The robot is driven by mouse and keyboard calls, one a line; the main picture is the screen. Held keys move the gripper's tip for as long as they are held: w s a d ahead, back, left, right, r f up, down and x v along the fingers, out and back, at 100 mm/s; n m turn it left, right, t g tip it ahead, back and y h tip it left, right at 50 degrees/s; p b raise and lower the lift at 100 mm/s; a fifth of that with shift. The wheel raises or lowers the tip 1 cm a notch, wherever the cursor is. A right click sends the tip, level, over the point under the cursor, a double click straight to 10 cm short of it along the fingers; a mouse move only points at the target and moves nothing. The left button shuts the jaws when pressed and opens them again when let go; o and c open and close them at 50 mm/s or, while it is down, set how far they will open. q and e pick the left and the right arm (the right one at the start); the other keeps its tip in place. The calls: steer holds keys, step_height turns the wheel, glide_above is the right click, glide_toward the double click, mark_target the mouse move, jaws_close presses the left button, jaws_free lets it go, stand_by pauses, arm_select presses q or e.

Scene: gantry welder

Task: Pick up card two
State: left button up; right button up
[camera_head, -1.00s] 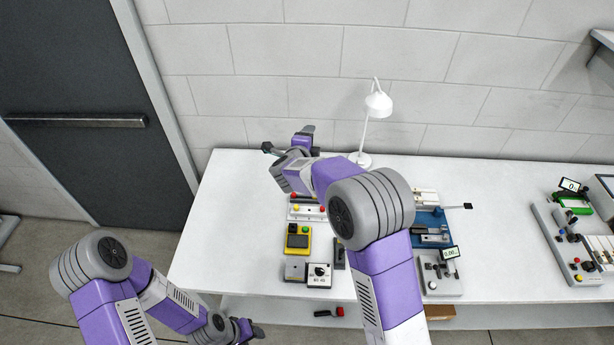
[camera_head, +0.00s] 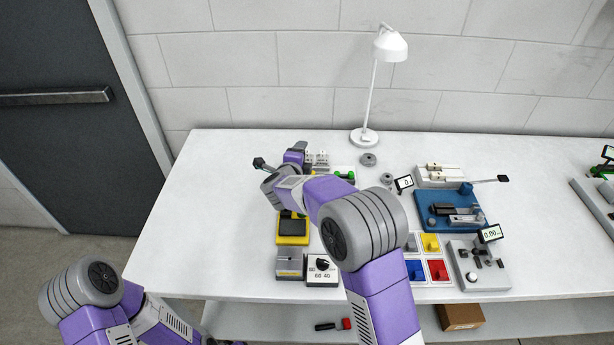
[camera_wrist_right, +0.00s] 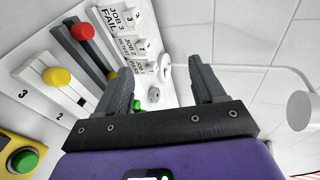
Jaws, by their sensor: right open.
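Card two, the middle "JOB 2" card (camera_wrist_right: 126,46), stands in a row of white cards in the right wrist view, between the "JOB 3 FAIL" card (camera_wrist_right: 115,20) and a third card (camera_wrist_right: 138,68). In the head view the card row (camera_head: 318,158) shows small behind my right arm. My right gripper (camera_wrist_right: 160,62) is open and empty. Its left finger is close to the cards in the picture, but I cannot tell the distance. My left arm is low at the left, clear of the table; only a sliver of its gripper (camera_head: 238,343) shows at the bottom edge.
A white lamp (camera_head: 366,136) stands at the back. Sliders with red and yellow knobs (camera_wrist_right: 57,77) are beside the cards. A yellow box (camera_head: 292,230), a blue fixture (camera_head: 425,222) and coloured squares (camera_head: 437,269) occupy the table. The table's left end (camera_head: 190,220) is clear.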

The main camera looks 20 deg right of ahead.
mark_target(307, 157)
step_height(307, 157, down, 4)
steer(key=shift+w+r+b, duration=0.1)
steer(key=shift+r+b, duration=0.05)
steer(key=shift+b, duration=1.05)
steer(key=b+x, duration=0.1)
steer(key=x, duration=0.6)
steer(key=shift+w, duration=0.15)
arm_select(q)
step_height(307, 157, down, 5)
steer(key=shift+f, duration=0.1)
